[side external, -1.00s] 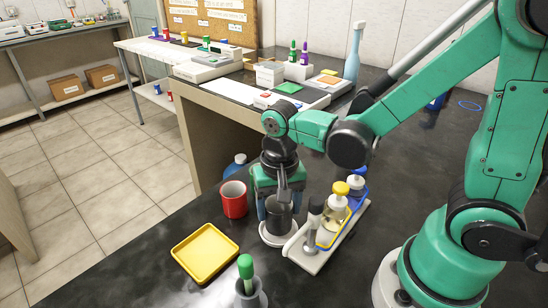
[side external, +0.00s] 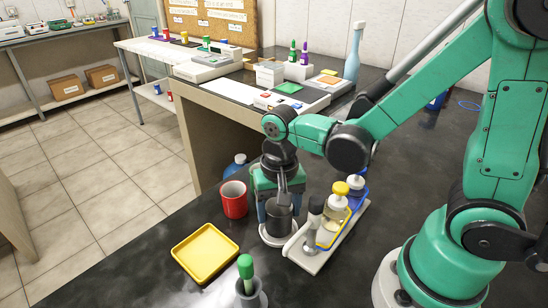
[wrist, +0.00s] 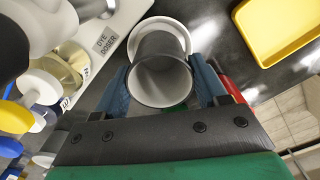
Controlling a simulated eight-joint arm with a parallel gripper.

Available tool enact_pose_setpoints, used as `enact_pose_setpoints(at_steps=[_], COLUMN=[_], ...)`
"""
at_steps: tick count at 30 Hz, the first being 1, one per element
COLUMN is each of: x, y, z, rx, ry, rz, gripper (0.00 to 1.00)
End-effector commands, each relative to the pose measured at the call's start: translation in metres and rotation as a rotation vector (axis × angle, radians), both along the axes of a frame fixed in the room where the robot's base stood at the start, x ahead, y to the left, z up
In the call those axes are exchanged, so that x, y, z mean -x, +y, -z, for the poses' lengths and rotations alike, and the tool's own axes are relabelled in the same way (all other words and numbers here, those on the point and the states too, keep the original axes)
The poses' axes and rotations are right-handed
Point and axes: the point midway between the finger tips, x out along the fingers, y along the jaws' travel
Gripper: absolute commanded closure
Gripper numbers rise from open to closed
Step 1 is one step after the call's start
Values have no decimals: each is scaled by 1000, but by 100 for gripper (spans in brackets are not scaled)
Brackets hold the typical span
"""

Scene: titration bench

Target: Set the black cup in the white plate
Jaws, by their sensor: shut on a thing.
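The black cup (side external: 279,222) is upright between the fingers of my gripper (side external: 279,204). In the wrist view the cup (wrist: 160,82) shows its open mouth, with a blue finger pressed to each side. The white plate (side external: 268,240) is low and round and lies on the dark bench, left of the dosing stand. The cup is over the plate and hides much of it; the plate's rim (wrist: 178,24) shows beyond the cup in the wrist view. I cannot tell whether the cup's base touches the plate.
A red mug (side external: 234,200) stands close left of my gripper. A yellow tray (side external: 205,252) lies at the front left. The dye doser stand (side external: 308,258) with bottles is close on the right. A green-capped tube in a holder (side external: 247,284) stands in front.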

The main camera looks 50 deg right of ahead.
Motion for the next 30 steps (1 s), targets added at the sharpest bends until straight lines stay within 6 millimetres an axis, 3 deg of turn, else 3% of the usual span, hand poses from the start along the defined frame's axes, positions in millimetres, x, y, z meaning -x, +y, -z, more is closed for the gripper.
enact_pose_setpoints(at_steps=[30], x=[0], y=[0], z=[8], rx=[0], ry=[0], rz=[0], gripper=[68])
